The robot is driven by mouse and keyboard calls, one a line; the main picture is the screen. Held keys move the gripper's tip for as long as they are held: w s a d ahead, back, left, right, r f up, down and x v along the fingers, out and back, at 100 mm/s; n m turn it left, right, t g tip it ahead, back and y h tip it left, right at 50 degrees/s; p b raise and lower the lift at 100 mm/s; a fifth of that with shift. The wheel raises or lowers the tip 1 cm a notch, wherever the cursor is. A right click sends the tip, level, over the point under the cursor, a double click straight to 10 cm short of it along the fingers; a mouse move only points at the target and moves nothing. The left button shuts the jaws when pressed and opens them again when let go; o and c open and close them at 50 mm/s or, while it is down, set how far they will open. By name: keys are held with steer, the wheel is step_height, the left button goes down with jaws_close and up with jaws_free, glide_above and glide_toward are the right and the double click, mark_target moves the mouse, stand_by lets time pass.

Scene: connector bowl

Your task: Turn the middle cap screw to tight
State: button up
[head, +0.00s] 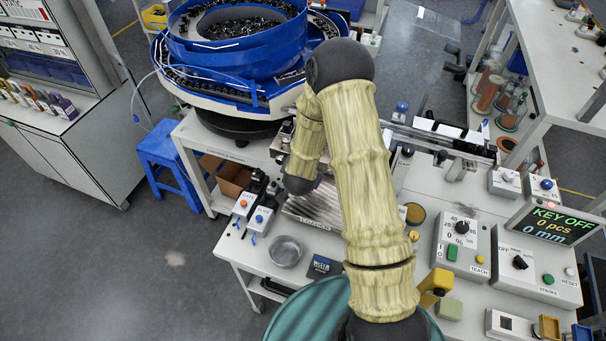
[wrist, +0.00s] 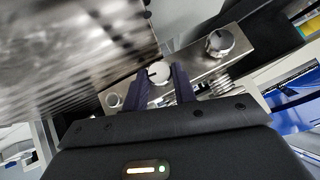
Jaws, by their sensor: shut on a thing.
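In the wrist view, a metal bar carries round silver cap screws in a row. The middle cap screw (wrist: 159,70) has a dark mark on its pale top and sits between the two dark fingers of my gripper (wrist: 160,80), which is shut on it. Another cap screw (wrist: 219,42) stands further along the bar to the upper right, with a dark mark on its face. A third round end (wrist: 114,99) shows at the lower left, partly cut off by a finger. In the head view my arm hides the screws and the gripper tips.
A grey dish (head: 286,251) and two small switch boxes (head: 261,219) lie left of my arm. Control boxes (head: 460,243) and a display reading KEY OFF (head: 553,222) stand at the right.

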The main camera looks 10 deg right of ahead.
steer(key=shift+f+t+y+b, duration=0.1)
steer(key=shift+t+y+b, duration=0.2)
steer(key=shift+b, duration=0.35)
steer(key=o, duration=1)
steer(key=shift+s+r, duration=0.15)
steer(key=shift+r, duration=0.05)
